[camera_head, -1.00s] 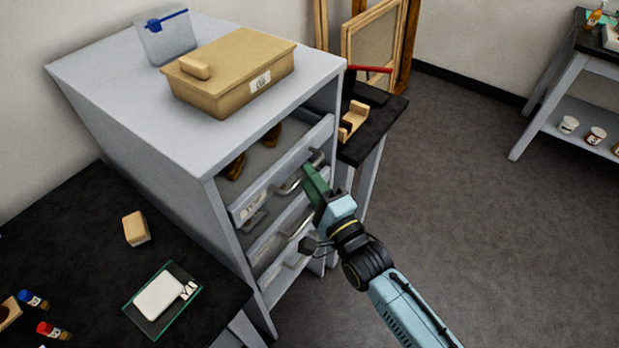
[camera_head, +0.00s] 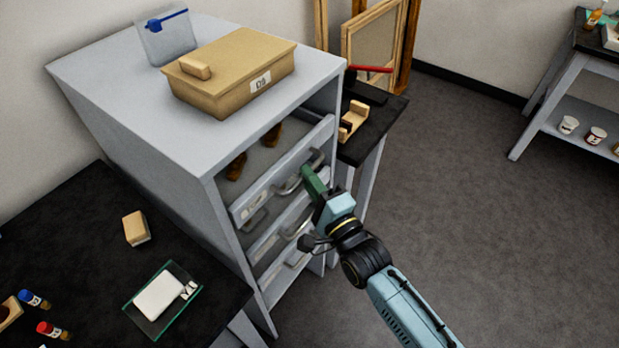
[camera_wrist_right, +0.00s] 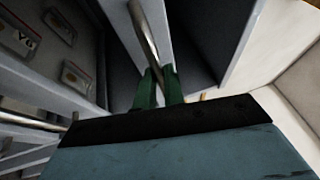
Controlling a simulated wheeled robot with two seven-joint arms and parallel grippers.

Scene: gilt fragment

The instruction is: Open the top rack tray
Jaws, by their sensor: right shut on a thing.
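The top rack tray (camera_head: 258,196) is the uppermost drawer of the grey rack (camera_head: 219,230), with a pale front and a metal bar handle (camera_head: 287,186). It looks nearly flush with the rack's front. Dark brown items show in the space above it. My right gripper (camera_head: 309,178) has green fingers shut on this handle. In the right wrist view the green fingers (camera_wrist_right: 158,88) lie on either side of the metal bar (camera_wrist_right: 146,38). My left gripper is not in view.
Lower trays with handles (camera_head: 297,262) sit below. A tan lidded box (camera_head: 235,75) and a clear container (camera_head: 165,38) stand on the rack. A dark table (camera_head: 80,240) is at left, and another dark table (camera_head: 378,125) is behind the rack. The floor at right is clear.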

